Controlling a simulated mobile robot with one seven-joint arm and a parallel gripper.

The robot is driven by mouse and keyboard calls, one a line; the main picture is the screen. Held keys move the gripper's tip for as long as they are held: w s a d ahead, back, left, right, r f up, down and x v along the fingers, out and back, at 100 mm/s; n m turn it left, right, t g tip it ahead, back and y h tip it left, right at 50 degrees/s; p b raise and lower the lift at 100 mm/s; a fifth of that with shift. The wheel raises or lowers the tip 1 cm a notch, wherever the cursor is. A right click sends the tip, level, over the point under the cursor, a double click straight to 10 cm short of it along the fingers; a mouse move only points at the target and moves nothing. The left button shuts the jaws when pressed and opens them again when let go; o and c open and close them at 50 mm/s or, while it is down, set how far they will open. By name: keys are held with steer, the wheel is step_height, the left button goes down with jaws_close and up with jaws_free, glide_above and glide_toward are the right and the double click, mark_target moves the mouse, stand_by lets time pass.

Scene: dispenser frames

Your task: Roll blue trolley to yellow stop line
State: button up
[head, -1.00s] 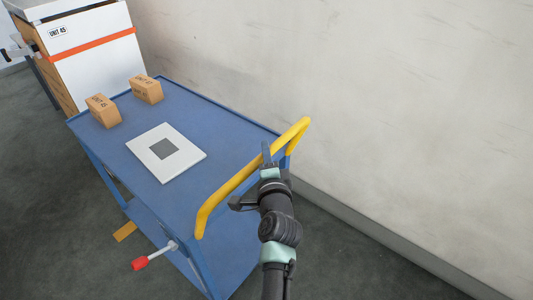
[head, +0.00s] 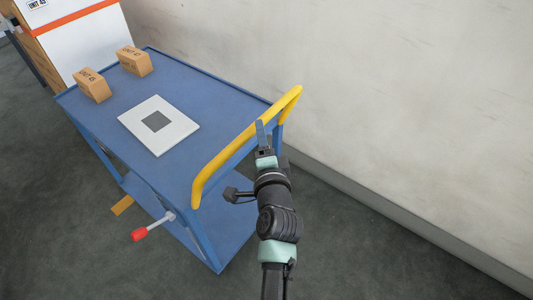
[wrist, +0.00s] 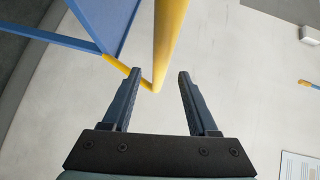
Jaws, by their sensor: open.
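The blue trolley (head: 225,115) stands by the wall, with a yellow push handle (head: 225,158) at its near end. My gripper (head: 262,135) is at the handle, towards its wall-side end. In the wrist view my gripper (wrist: 160,73) is open, and the yellow handle bar (wrist: 169,35) runs in line with the gap between the fingers. The fingers are not closed on it. I cannot tell how deep it sits between them. A yellow-orange strip (head: 122,205) shows on the floor beside the trolley's left side; whether it continues beneath is hidden.
Two cardboard boxes (head: 92,85) (head: 134,60) and a white plate with a grey square (head: 170,135) lie on the trolley top. A red-knobbed lever (head: 139,235) sticks out at the left. A white unit with an orange stripe (head: 75,45) stands beyond. Floor at front right is clear.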

steer(key=v, duration=0.7)
steer(key=shift+d+r, duration=0.1)
step_height(320, 180, up, 29)
steer(key=n+t+p, duration=0.2)
steer(key=n+t, duration=0.3)
steer(key=n, duration=0.3)
steer(key=s+r+n+t+h, duration=0.1)
steer(key=s+r, duration=0.3)
steer(key=r, duration=0.4)
steer(key=s+d+r+n+t+h+p, duration=0.1)
steer(key=s+r+n+t, duration=0.2)
steer(key=s+r, duration=0.2)
steer(key=s+r+n+t+p, duration=0.1)
steer(key=s+r, duration=0.4)
steer(key=r, duration=0.7)
steer(key=shift+d+n+t+h, duration=0.4)
steer(key=shift+n+t, duration=0.2)
steer(key=shift+n, duration=0.1)
steer(key=shift+w+r, duration=0.1)
